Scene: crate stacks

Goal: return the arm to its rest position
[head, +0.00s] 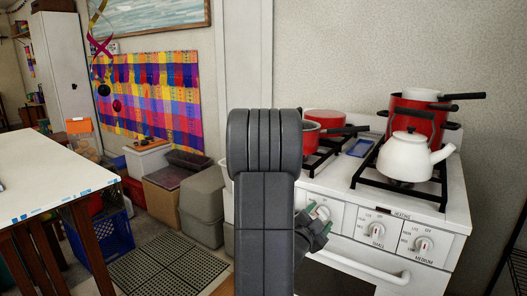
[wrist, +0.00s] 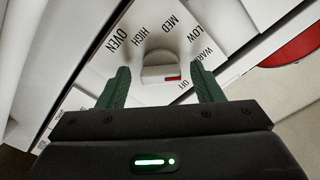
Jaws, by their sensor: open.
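My arm stands upright in the middle of the head view and hides part of the stove (head: 455,213). My gripper (head: 325,232) shows partly from behind the arm, close to the stove's front panel. In the wrist view my gripper (wrist: 160,88) is open, with its two green fingers on either side of the oven knob (wrist: 160,68). The fingers are apart from each other, and I cannot tell whether either touches the knob. The knob's dial reads OVEN, HIGH, MED, LOW, WARM and OFF, and its red mark lies on the side toward OFF.
A white kettle (head: 405,157) and red pots (head: 410,120) stand on the stove. More knobs (head: 377,230) and an oven handle (head: 390,275) are on its front. Grey bins (head: 203,205) stand left of my arm. A white table (head: 50,172) is at the left.

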